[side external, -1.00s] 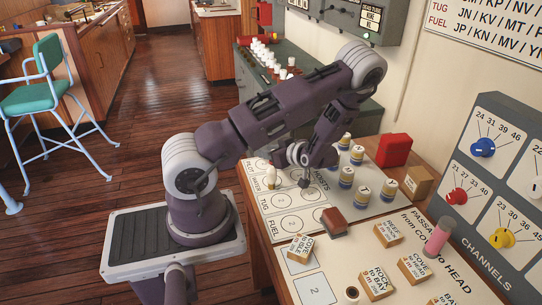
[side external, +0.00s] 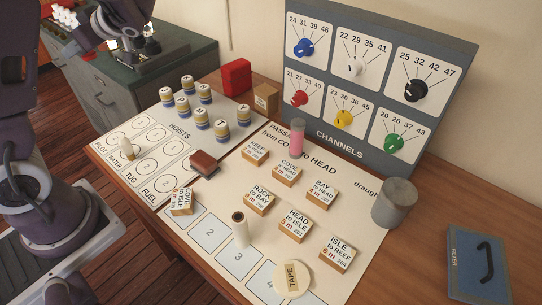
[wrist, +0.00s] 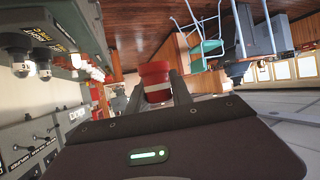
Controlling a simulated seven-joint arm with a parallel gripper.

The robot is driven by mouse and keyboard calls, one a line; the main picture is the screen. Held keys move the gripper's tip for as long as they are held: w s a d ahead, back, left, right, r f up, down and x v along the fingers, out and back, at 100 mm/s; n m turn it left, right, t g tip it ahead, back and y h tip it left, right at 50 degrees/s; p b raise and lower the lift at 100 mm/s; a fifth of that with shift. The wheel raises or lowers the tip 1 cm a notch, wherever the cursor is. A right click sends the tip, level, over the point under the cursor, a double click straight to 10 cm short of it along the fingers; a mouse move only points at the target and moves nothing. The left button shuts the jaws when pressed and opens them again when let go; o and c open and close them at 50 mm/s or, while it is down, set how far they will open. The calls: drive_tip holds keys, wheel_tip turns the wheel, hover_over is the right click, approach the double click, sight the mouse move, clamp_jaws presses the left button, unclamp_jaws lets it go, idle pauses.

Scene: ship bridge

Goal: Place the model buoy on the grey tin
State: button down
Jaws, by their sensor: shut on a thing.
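The grey tin (side external: 393,205) stands upright at the right of the desk, below the channels panel, with nothing on its lid. In the wrist view, my gripper (wrist: 158,92) is shut on a red and white round thing, which looks like the model buoy (wrist: 156,72). Its lower part is hidden behind my gripper's body. In the side view my arm is at the upper left, well away from the tin. I cannot clearly make out the fingertips or the buoy there.
Several wooden route blocks (side external: 298,223), a pink cylinder (side external: 297,139), a cream upright tube (side external: 240,230) and a tape roll (side external: 292,279) stand on the desk. Several labelled pots (side external: 201,118) and a red box (side external: 236,76) are left of the channels panel (side external: 352,90).

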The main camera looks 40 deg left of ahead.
wheel_tip(320, 180, up, 14)
drive_tip(key=w+d+m+t+h, duration=0.1)
drive_tip(key=w+d+m+t, duration=1.15)
drive_tip(key=w+d, duration=1.25)
drive_tip(key=m+t+h, duration=0.5)
drive_tip(key=m+h, duration=0.8)
drive_tip(key=h, duration=0.1)
hover_over(409, 184)
wheel_tip(409, 184, down, 28)
drive_tip(key=shift+f, duration=0.25)
